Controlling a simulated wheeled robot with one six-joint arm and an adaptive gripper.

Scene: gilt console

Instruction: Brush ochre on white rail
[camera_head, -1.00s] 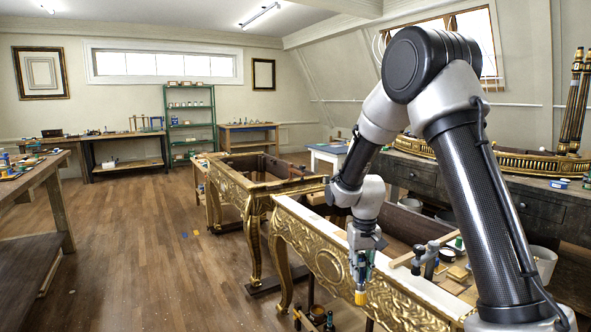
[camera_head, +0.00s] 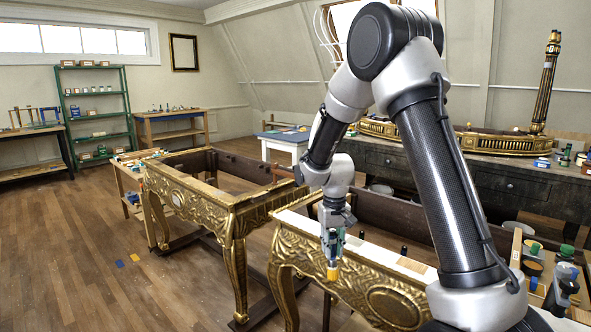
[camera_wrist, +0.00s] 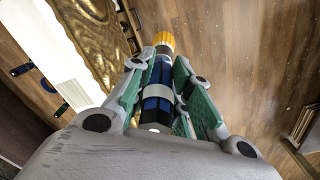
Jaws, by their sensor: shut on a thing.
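The white rail (camera_head: 302,222) is the pale top strip along the front of the near gilt console (camera_head: 391,303). It also shows in the wrist view (camera_wrist: 62,42), left of the carved gold edge. My gripper (camera_head: 333,238) is shut on a brush, which hangs tip down. In the wrist view my gripper (camera_wrist: 158,78) has green pads on both sides of the brush's blue handle (camera_wrist: 159,72) with a pale band. The ochre-yellow tip (camera_head: 332,271) appears in front of the carved face, and over floor beyond the gold edge in the wrist view (camera_wrist: 163,39). It looks apart from the white surface.
A second gilt console frame (camera_head: 232,222) stands to the left. A dark workbench (camera_head: 500,180) runs behind. Open wooden floor (camera_head: 75,265) lies at the left.

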